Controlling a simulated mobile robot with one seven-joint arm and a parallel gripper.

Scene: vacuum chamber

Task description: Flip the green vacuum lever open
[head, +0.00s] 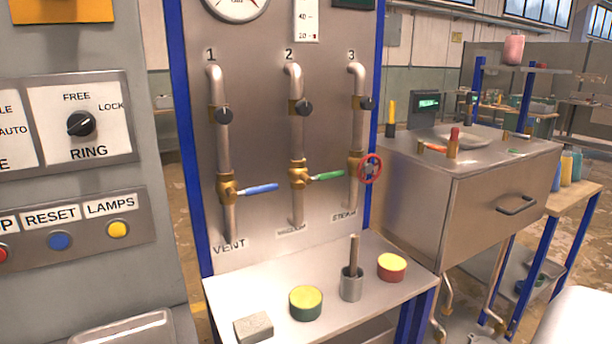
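The green lever (326,176) is on the brass valve (299,177) of the middle pipe, marked 2, on the upright metal panel. It points to the right, nearly level, across the pipe. The label below that pipe is too blurred to read surely. My gripper is not in view. A smooth white shape at the bottom right corner cannot be made out.
A blue lever (262,189) on pipe 1 and a red handwheel (370,168) on pipe 3 flank the green lever. A shelf (225,294) below holds a grey block (253,327), two round tins and a metal cup (351,284) with an upright rod. A steel cabinet (490,215) stands right.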

